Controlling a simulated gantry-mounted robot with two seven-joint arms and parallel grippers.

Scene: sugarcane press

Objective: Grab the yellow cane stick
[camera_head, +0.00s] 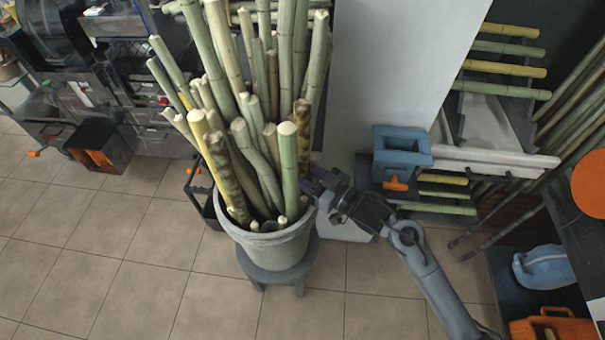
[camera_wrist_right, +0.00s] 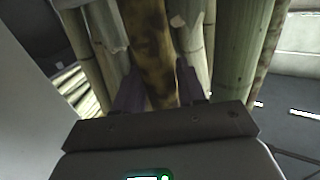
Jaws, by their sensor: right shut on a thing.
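A grey bucket (camera_head: 268,248) on a small stool holds many upright cane sticks, mostly pale green. A mottled yellow-brown cane stick (camera_head: 302,128) stands at its right side. My right gripper (camera_head: 312,182) reaches in from the right at the bucket's rim. In the right wrist view, the mottled yellow-brown stick (camera_wrist_right: 150,45) passes between the two dark fingers (camera_wrist_right: 158,85), which are shut on it. Its lower end is hidden. A plainer yellow stick (camera_head: 199,127) leans at the bucket's left side. My left gripper is not in view.
A pale panel (camera_head: 380,60) stands behind the bucket on the right. A blue box-like device (camera_head: 401,150) and a rack of yellow and green canes (camera_head: 505,72) are farther right. Dark shelving and an orange-fronted bin (camera_head: 100,148) are at left. Tiled floor in front is clear.

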